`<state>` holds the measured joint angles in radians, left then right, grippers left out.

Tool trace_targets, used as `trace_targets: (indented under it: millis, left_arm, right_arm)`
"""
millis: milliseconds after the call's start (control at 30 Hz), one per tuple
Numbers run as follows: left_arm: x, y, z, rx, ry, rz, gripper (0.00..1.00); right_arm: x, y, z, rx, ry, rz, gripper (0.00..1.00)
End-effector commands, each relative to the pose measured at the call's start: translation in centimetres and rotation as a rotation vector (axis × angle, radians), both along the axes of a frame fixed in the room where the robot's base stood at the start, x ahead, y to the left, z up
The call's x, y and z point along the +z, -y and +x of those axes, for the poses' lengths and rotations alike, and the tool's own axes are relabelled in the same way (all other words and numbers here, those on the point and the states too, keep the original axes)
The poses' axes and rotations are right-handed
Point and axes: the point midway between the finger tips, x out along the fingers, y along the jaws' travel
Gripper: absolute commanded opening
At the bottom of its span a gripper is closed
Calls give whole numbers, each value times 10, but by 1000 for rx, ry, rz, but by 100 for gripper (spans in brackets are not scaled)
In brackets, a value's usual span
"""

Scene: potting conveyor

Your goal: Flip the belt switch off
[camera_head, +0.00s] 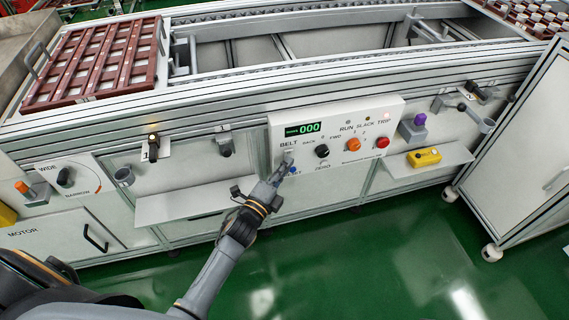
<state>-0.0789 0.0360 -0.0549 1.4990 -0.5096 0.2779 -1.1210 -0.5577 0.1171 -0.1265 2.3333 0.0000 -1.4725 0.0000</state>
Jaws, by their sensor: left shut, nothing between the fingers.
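The white control panel (335,133) is on the front of the conveyor, with a green display (303,129) reading 000. The BELT label is at the panel's left. The belt switch (288,155) is a small grey part under that label; I cannot tell its position. My left gripper (281,170) is shut and empty, with its tips just below the switch, very close to it. Whether they touch it is unclear. The tips partly cover the lower left of the panel and the area near a blue button (293,170). My right gripper is not in view.
On the panel are a black knob (322,151), an orange knob (352,145) and a red button (382,142). A shelf (180,204) sticks out left of my gripper; another at right holds a yellow device (424,157). The green floor (370,260) in front is clear.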

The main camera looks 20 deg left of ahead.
Motion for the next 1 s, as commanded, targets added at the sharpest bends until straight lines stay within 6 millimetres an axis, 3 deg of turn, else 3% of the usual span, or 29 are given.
trace_targets:
  millis: [567, 700, 1000]
  left_arm:
    - [4, -8, 12, 0, 1, 1, 0]
    - [4, -9, 12, 1, 0, -1, 0]
    - [5, -11, 13, 0, 0, -1, 0]
  right_arm:
    - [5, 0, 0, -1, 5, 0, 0]
    - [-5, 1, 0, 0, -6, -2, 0]
    - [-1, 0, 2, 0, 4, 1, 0]
